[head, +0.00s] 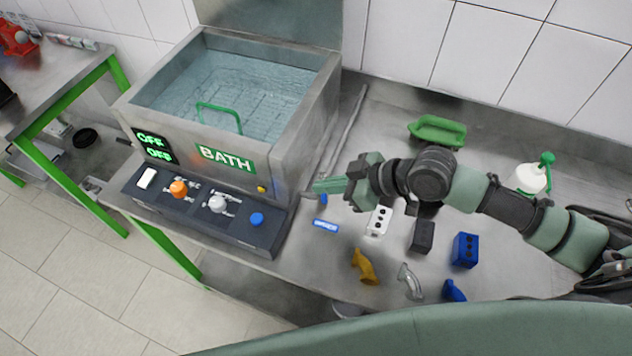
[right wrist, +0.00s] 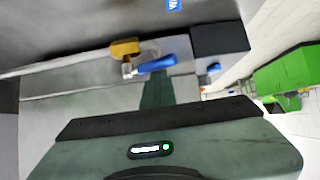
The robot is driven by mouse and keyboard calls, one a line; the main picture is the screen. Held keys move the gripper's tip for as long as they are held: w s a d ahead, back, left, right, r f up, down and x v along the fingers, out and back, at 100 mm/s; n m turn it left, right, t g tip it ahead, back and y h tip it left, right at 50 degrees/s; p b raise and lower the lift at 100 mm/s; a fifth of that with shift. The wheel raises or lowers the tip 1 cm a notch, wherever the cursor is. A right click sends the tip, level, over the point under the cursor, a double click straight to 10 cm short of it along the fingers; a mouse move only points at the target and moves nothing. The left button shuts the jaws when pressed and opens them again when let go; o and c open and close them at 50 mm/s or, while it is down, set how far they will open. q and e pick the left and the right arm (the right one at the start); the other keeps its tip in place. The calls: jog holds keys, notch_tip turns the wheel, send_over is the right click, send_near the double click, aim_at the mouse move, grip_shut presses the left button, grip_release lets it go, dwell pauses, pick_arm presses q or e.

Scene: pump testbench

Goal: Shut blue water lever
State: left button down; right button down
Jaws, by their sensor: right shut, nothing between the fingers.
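The blue water lever (right wrist: 158,65) sits on a small brass and silver valve (right wrist: 125,47) at the lower right side of the bath. It points along the wall towards the control panel. In the head view only a bit of blue (head: 323,200) shows beside my right fingers; the valve is hidden there. My right gripper (head: 328,186) is shut and empty and points left at the bath's side. In the right wrist view, which looks upside down, its fingertips (right wrist: 155,80) overlap the lever's near side; I cannot tell whether they touch. My left gripper is not in view.
The bath (head: 220,110) holds water, with the control panel (head: 190,215) in front. A blue label (head: 326,226) lies by the lever.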

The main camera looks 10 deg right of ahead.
jog(key=d, duration=0.3)
jog(key=shift+w+f, duration=0.1)
jog(key=shift+w, duration=0.2)
jog(key=shift+s, duration=0.1)
jog(key=shift+s+d, duration=0.35)
jog(key=shift+d, duration=0.15)
jog(key=shift+b, duration=0.3)
jog(key=b+v, duration=0.2)
jog(key=v, duration=0.6)
